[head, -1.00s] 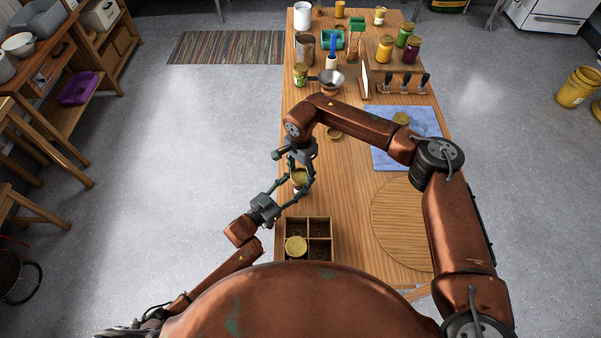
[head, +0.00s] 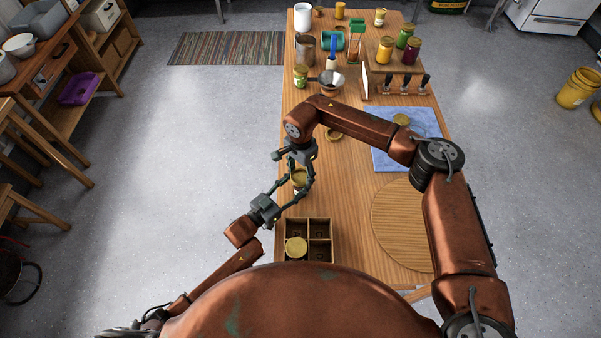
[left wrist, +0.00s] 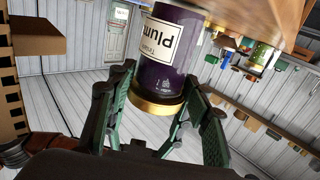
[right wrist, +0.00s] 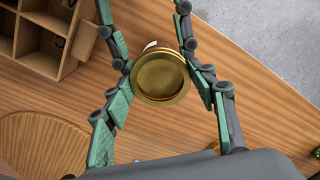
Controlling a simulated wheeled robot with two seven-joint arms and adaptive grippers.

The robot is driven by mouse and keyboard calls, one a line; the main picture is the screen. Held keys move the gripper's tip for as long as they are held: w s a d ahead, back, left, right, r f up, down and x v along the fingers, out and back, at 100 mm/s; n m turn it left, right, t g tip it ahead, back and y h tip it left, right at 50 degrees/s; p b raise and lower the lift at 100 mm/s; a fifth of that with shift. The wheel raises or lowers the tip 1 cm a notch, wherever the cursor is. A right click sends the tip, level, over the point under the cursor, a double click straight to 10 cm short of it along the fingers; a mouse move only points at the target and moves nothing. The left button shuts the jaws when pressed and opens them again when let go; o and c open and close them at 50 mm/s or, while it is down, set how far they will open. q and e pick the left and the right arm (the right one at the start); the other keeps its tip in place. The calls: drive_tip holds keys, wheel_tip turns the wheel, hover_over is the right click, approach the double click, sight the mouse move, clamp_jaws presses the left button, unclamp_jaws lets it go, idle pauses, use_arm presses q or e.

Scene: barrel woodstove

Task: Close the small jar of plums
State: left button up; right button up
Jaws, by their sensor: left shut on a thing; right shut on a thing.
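The small plum jar (left wrist: 170,50) is dark purple with a white label and shows upside down in the left wrist view. A gold lid (right wrist: 160,75) caps its mouth; I cannot tell how tight it is. In the head view the jar (head: 299,178) stands upright near the table's left edge, partly hidden by the grippers. My left gripper (head: 298,186) is shut on the jar from the near side; its fingers flank the jar in the left wrist view (left wrist: 163,85). My right gripper (head: 297,163) reaches from the far side, its fingers (right wrist: 165,82) shut on the lid.
A divided wooden crate (head: 331,228) stands nearer me, with a gold-lidded jar (head: 296,247) in one compartment. A gold lid (head: 333,134) lies beyond the grippers. A blue mat (head: 418,150) and round wooden board (head: 410,225) lie right. Jars and tools crowd the far end.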

drive_tip(key=shift+d+f, duration=0.1)
drive_tip(key=shift+f, duration=0.75)
idle(0.3)
drive_tip(key=shift+r, duration=0.4)
drive_tip(key=shift+r, duration=0.55)
idle(0.7)
drive_tip(key=shift+f, duration=0.4)
idle(0.7)
drive_tip(key=o, duration=0.7)
drive_tip(key=shift+o, duration=0.2)
